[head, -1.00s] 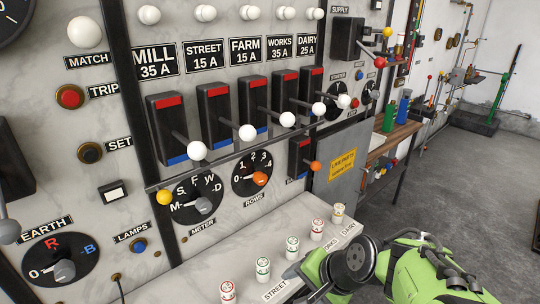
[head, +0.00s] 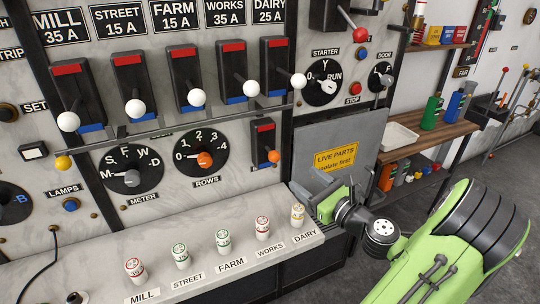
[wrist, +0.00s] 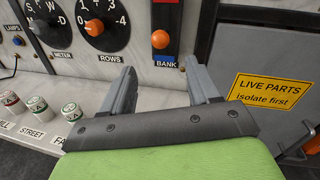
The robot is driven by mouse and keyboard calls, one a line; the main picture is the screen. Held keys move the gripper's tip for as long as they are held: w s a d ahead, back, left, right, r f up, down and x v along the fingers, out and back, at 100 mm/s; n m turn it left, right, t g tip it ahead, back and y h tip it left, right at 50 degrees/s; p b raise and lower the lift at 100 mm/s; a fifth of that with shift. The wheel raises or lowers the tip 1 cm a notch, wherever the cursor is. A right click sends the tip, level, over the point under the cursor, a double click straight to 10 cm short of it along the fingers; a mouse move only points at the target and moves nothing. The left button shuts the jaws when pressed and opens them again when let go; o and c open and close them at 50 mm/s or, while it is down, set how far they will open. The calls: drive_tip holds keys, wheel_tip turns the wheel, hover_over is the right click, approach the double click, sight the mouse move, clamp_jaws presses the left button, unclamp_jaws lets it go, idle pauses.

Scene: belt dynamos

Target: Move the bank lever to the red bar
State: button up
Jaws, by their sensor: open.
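The bank lever (head: 273,156) has an orange ball and sits on a small black switch box (head: 262,135) with a red bar (head: 264,125) at the top and a blue bar at the bottom. The ball hangs low, near the blue end. In the wrist view the orange ball (wrist: 160,40) is just above the blue bar (wrist: 165,60), over the BANK label. My gripper (wrist: 160,78) is open and empty, its two fingers pointing at the panel below the lever, apart from the ball. In the head view my gripper (head: 314,192) is to the lower right of the lever.
Several larger levers with white balls (head: 197,97) stand above left. The rows dial (head: 201,150) is left of the bank lever. A grey box with a yellow warning sign (head: 336,158) is close on the right. Several fuses (head: 263,228) stand on the ledge below.

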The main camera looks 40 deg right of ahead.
sight(278, 159)
drive_tip(key=w, duration=0.4)
drive_tip(key=w+d, duration=0.1)
drive_tip(key=w, duration=0.9)
drive_tip(key=shift+d, duration=0.15)
clamp_jaws()
